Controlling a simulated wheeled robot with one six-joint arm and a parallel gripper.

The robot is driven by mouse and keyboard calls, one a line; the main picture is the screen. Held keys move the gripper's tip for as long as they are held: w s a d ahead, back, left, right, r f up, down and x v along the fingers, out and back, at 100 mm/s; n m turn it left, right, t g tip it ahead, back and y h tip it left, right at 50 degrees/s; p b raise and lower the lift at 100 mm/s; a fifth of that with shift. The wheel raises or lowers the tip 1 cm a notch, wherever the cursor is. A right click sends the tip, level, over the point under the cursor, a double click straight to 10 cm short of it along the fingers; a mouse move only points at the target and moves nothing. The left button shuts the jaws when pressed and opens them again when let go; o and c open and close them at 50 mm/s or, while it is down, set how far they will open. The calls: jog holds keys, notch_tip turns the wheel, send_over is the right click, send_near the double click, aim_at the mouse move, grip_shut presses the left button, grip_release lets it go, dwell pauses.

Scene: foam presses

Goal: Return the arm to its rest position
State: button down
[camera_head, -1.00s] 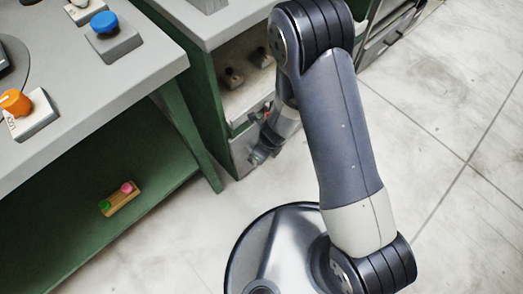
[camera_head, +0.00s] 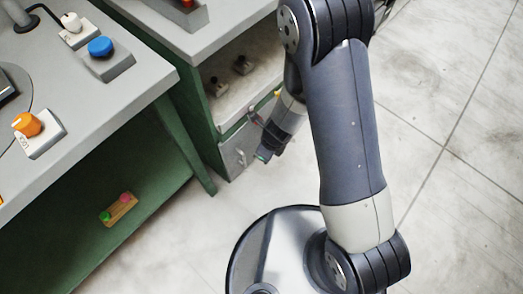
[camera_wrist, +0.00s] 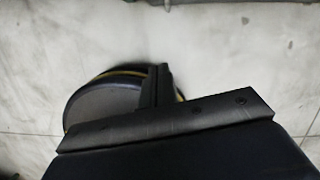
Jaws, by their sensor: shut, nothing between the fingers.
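My arm is bent, with its upper link rising from my base and its forearm hanging down behind that link. My gripper (camera_head: 262,155) is small in the head view, pointing down and left in front of the lower cabinet. In the wrist view my gripper's dark fingers (camera_wrist: 162,82) are together with nothing between them. Behind them is the round dark edge of my own base, over pale floor. Part of the forearm is hidden behind the upper link in the head view.
A grey-topped green bench (camera_head: 150,75) at left carries a blue knob (camera_head: 100,47) and an orange knob (camera_head: 27,124). A small block with green and pink buttons (camera_head: 119,209) is on its lower shelf. An open-shelved cabinet (camera_head: 232,100) stands behind my gripper. Floor (camera_head: 455,190) at right is clear.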

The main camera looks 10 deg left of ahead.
jog(key=shift+d+r, duration=0.1)
jog(key=shift+r, duration=0.2)
jog(key=shift+f, duration=0.1)
